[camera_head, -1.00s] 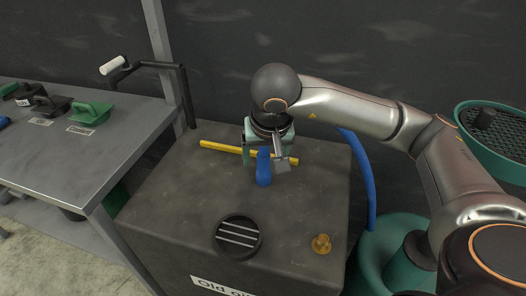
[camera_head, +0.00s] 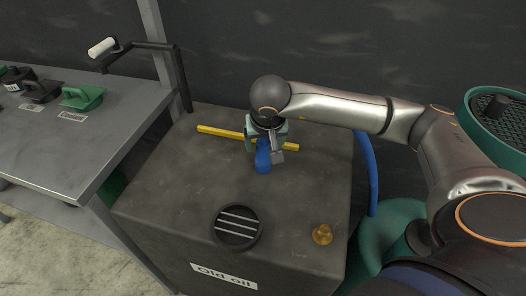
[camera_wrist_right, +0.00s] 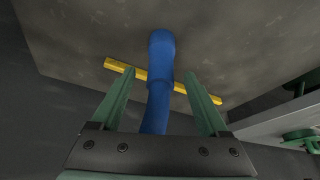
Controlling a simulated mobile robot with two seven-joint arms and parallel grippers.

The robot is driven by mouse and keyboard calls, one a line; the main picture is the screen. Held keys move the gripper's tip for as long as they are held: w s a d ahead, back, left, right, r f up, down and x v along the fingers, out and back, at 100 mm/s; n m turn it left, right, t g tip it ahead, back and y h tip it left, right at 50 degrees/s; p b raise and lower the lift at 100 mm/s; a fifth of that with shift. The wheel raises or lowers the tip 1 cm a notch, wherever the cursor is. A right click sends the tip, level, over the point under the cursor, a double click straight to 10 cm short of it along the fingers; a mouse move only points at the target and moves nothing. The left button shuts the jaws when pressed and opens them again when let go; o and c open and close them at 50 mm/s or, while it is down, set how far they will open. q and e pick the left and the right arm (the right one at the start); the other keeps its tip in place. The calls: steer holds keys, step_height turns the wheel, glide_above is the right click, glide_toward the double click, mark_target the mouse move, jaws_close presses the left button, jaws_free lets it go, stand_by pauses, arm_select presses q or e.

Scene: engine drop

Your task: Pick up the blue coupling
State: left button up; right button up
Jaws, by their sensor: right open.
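The blue coupling (camera_head: 263,160) stands on top of the dark oil tank (camera_head: 185,185), beside a yellow bar. My right gripper (camera_head: 265,148) is over its far part, pointing down. In the right wrist view the coupling (camera_wrist_right: 160,62) runs up the middle as a blue tube with a thicker end. The two green fingers of my right gripper (camera_wrist_right: 158,102) are apart on either side of it, with visible gaps. The head view does not show whether the fingers touch it. My left gripper is in no view.
The yellow bar (camera_head: 220,132) lies across the tank behind the coupling. A blue hose (camera_head: 368,175) hangs at the right.

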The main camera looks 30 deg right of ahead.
mark_target(263, 155)
steer(key=shift+x, duration=1.9)
jaws_close()
steer(key=shift+r, duration=0.1)
